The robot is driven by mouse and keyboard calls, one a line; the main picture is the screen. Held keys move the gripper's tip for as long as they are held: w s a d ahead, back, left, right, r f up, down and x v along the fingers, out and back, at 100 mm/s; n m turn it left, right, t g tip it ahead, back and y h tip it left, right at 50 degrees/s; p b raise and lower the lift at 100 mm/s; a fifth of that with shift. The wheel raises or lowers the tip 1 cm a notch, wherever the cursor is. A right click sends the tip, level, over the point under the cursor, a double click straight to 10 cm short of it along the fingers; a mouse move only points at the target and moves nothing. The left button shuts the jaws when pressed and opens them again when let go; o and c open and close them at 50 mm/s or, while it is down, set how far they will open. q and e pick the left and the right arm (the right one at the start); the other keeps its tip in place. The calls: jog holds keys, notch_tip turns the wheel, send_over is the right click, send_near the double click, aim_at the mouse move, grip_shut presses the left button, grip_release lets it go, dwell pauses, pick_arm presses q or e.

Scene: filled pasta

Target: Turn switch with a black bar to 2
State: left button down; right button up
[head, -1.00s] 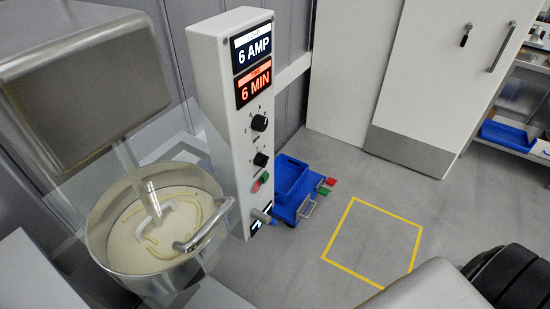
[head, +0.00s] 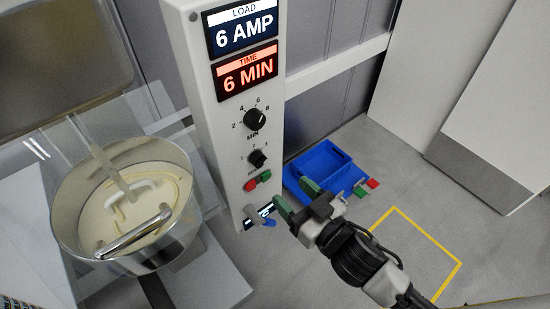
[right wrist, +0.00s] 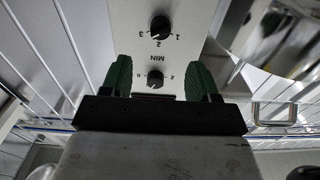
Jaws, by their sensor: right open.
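The switch with a black bar (head: 257,158) is the lower black knob on the tall white control panel (head: 222,130), with marks 1, 2 and 3 around it. I cannot tell which mark its bar points to. In the right wrist view the same switch (right wrist: 160,26) appears upside down, beyond the fingers. My right gripper (head: 296,197) is open and empty, below and to the right of the switch, apart from it. Its green fingertips (right wrist: 163,78) stand wide apart in the wrist view. My left gripper is not in view.
Above the switch is the minutes dial (head: 255,119). Below it are green and red buttons (head: 257,181). A mixer bowl (head: 180,215) stands left of the panel. A blue bin (head: 322,166) sits on the floor behind my right gripper. A yellow floor outline (head: 440,252) lies to the right.

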aim_at(262, 165)
jog(key=p+x, duration=0.2)
jog(key=x, duration=0.7)
jog(key=shift+r, duration=0.1)
jog(key=shift+w+a, duration=0.4)
jog(key=shift+a, duration=0.05)
jog(key=shift+c, duration=0.6)
jog(key=c, duration=0.8)
